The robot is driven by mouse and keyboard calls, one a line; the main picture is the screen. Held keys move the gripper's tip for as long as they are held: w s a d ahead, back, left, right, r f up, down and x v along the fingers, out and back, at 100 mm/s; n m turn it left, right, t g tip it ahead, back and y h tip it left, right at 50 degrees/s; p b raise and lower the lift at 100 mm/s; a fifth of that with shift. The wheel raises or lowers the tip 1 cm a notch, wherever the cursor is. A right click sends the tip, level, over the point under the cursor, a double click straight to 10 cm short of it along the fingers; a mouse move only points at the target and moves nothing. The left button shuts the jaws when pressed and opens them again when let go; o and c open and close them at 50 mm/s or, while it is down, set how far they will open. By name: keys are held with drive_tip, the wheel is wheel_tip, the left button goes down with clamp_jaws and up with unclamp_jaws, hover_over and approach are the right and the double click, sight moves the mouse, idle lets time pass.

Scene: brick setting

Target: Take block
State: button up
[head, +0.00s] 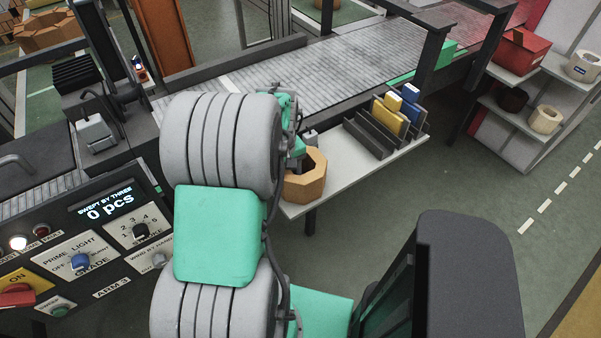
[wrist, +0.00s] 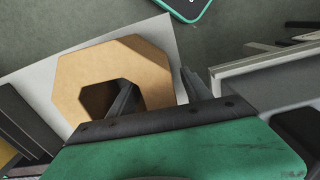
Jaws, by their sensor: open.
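An orange-tan octagonal block (head: 309,182) with a hole in its middle sits on a white shelf (head: 352,165), beside the conveyor. It also shows in the wrist view (wrist: 140,62). In the wrist view my gripper (wrist: 158,80) is open. One finger appears over or in the block's hole and the other is beyond the block's right wall, so that wall lies between them. I cannot tell how deep the fingers reach or whether they touch it. In the head view my arm hides part of the gripper.
A dark slotted rack (head: 369,137) holding yellow blocks (head: 388,110) and a blue block (head: 410,96) stands on the same shelf. The conveyor (head: 320,70) runs behind. A control panel (head: 112,238) is at left. Side shelves with a red bin (head: 519,52) stand at right; floor between is clear.

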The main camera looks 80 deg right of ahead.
clamp_jaws()
idle(0.4)
idle(0.8)
drive_tip(key=shift+d+r, duration=0.15)
drive_tip(key=shift+r, duration=0.05)
